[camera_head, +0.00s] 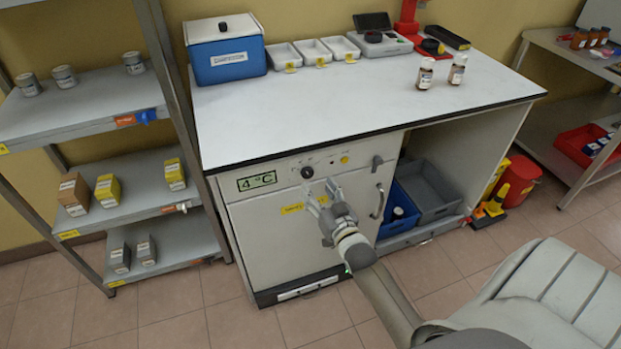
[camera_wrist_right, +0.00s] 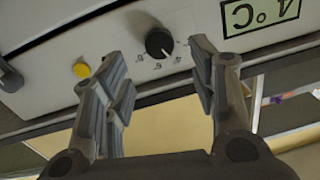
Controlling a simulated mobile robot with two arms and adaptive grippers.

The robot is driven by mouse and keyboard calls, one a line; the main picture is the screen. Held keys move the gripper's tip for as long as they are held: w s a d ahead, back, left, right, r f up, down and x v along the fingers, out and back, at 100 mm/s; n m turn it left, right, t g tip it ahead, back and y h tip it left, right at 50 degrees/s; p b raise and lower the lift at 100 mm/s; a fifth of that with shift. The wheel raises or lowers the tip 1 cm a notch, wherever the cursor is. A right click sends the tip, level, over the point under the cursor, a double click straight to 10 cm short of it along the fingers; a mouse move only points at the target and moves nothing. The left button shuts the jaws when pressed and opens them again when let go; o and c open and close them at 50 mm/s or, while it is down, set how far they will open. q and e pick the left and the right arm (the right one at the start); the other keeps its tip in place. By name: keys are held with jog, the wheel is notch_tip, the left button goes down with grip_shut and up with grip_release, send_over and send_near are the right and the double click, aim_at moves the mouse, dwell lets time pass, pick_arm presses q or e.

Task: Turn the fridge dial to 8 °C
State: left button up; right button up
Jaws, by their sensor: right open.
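The fridge (camera_head: 285,235) is a white under-counter unit below the lab bench. Its black dial (camera_head: 307,172) sits on the front panel, right of a green display (camera_head: 257,181) reading 4 °C. In the right wrist view the dial (camera_wrist_right: 159,43) shows upside down with marks around it, and the display (camera_wrist_right: 260,14) is at the upper right. My right gripper (camera_head: 320,190) is just below and in front of the dial. In the wrist view its open fingers (camera_wrist_right: 155,70) stand on either side of the dial, apart from it. My left gripper is not in view.
A yellow button (camera_head: 344,160) is right of the dial, and a door handle (camera_head: 377,201) is lower right. The bench top (camera_head: 330,105) overhangs the panel. A shelf rack (camera_head: 85,118) stands left. A grey and a blue bin (camera_head: 428,190) are under the bench.

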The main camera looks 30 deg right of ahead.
aim_at(309, 174)
jog(key=shift+w+d, duration=0.25)
jog(key=shift+w, duration=1.1)
jog(key=shift+w+d, duration=0.25)
jog(key=shift+w, duration=1.05)
jog(key=c, duration=1)
